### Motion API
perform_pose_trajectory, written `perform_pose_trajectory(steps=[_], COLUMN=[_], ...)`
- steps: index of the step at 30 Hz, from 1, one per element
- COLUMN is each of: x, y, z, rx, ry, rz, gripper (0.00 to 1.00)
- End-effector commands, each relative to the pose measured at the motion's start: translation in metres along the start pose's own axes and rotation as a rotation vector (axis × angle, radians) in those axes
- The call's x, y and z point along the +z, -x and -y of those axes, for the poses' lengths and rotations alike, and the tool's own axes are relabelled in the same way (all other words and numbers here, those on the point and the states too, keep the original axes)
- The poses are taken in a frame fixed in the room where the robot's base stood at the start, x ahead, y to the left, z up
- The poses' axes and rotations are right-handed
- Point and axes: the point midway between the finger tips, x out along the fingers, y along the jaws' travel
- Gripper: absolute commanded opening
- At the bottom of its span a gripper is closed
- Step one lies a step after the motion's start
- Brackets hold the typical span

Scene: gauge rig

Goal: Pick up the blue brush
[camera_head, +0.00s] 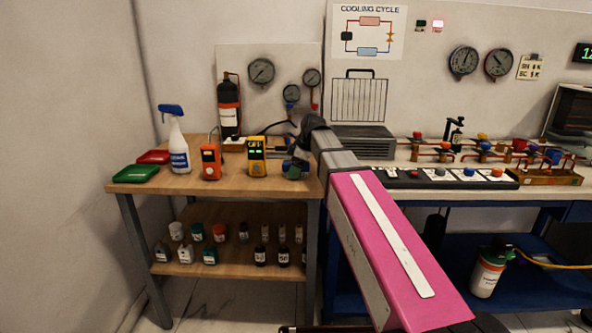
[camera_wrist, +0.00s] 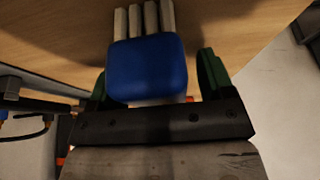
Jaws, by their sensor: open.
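The blue brush (camera_wrist: 147,68) shows in the wrist view as a rounded blue block. Several pale strips stand out beyond its far edge, and a pale part shows below its near edge. My gripper (camera_wrist: 155,78) is open, with one green finger to the left of the blue block and one to the right. A gap shows on the right side; the left finger is partly hidden behind the block. In the head view my gripper (camera_head: 295,167) is at the right end of the wooden bench, and the brush cannot be made out clearly there.
A black cylinder (camera_head: 229,108) stands behind. Small bottles fill the lower shelf.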

Motion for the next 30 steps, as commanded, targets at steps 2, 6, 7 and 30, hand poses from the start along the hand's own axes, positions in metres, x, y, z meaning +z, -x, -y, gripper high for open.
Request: perform_pose_trajectory(steps=[2, 6, 7, 30], x=[0.0, 0.0, 0.0, -0.004], y=[-0.001, -0.001, -0.001, 0.009], z=[0.0, 0.0, 0.0, 0.0], rx=[0.0, 0.0, 0.0, 0.0], ry=[0.0, 0.0, 0.0, 0.001], rz=[0.0, 0.0, 0.0, 0.0], gripper=[0.74, 0.74, 0.74, 0.2])
